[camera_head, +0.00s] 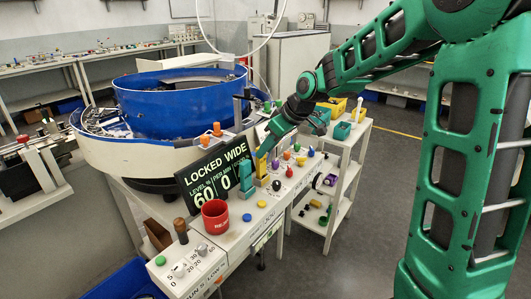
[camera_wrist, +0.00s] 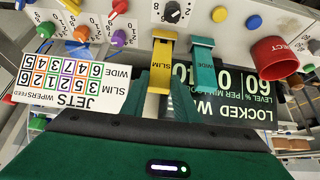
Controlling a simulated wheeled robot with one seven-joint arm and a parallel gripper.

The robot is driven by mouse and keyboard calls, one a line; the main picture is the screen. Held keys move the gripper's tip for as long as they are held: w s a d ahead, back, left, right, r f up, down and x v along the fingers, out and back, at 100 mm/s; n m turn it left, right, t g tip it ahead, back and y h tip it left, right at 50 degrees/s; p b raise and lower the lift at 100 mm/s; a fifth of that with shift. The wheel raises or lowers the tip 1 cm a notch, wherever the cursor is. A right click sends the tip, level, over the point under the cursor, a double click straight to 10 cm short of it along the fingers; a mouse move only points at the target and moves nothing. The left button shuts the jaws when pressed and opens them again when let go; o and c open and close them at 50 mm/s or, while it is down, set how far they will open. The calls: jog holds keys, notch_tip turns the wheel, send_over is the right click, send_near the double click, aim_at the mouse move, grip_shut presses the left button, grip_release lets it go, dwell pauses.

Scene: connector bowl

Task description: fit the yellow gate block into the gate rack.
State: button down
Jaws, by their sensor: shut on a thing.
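The yellow gate block (camera_wrist: 159,65), marked SLIM, is upright in the head view (camera_head: 262,168) at the back edge of the console. My gripper (camera_wrist: 163,92) is shut on it; the head view shows my gripper (camera_head: 267,148) at its upper end. A teal block (camera_wrist: 204,75), marked WIDE, stands close beside it, left of it in the head view (camera_head: 246,180). I cannot clearly make out the gate rack, nor whether the yellow block's far end is seated or just above the console.
The dark LOCKED WIDE sign (camera_head: 213,172) stands close by, with the blue bowl (camera_head: 180,100) behind. A red cup (camera_head: 215,216) and several coloured knobs sit on the console (camera_head: 240,238). A shelf cart (camera_head: 345,165) is at the right.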

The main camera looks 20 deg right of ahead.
jog(key=shift+f, duration=0.7)
jog(key=c, duration=1.4)
grip_release()
jog(key=v, duration=1.2)
jog(key=s+d+f+m+g+h, duration=0.1)
jog(key=s+d+f+m, duration=0.3)
jog(key=s, duration=0.7)
jog(key=s+d+f+m+g+h, duration=0.1)
jog(key=s+d+m, duration=0.4)
jog(key=s, duration=0.7)
jog(key=s+d+f+m+g+h, duration=0.1)
jog(key=s+d+f+m+g, duration=0.2)
jog(key=s+f, duration=0.3)
jog(key=shift+s+d+f+m+g+h, duration=0.15)
jog(key=shift+s+d+m, duration=0.1)
jog(key=shift+s, duration=0.65)
jog(key=shift+s+d+f+m+g+h, duration=0.1)
jog(key=shift+s+d+m, duration=0.2)
jog(key=shift+s, duration=0.6)
jog(key=shift+s+d+f+m+g+h, duration=0.15)
jog(key=shift+s+d+m, duration=0.1)
jog(key=shift+s, duration=0.65)
